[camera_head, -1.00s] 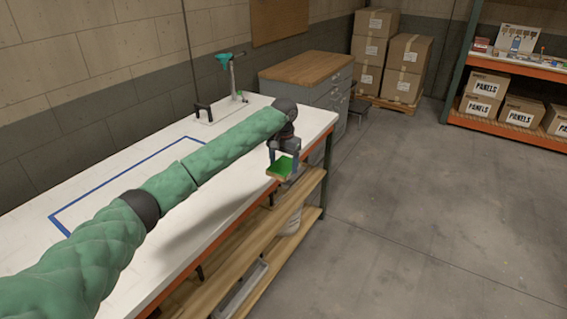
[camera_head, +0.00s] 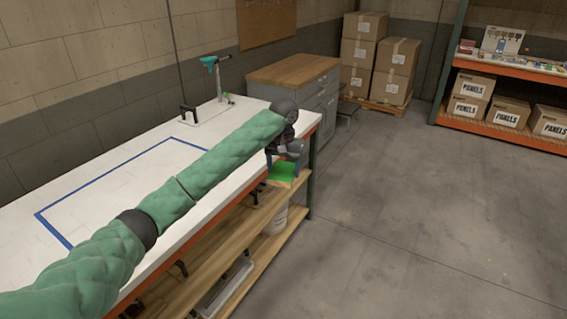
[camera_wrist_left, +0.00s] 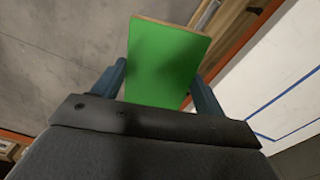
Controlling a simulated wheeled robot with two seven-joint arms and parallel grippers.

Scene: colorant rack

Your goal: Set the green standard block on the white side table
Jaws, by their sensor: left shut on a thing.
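The green standard block (camera_head: 283,173) is a flat block with a green top face and a wood-coloured edge. My left gripper (camera_head: 284,160) is shut on it and holds it in the air just off the front edge of the white side table (camera_head: 105,190). In the left wrist view the block (camera_wrist_left: 166,62) sits between the two fingers of my left gripper (camera_wrist_left: 160,88), its green face toward the camera. The white table top also shows at the right of that view (camera_wrist_left: 285,75). My right gripper is not in view.
A blue tape outline (camera_head: 85,180) marks the table top. A teal-topped stand (camera_head: 216,75) and a black handle (camera_head: 188,113) are at its far end. A grey cabinet (camera_head: 305,85) stands behind. Wooden shelves (camera_head: 235,245) are below the table. Open floor lies to the right.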

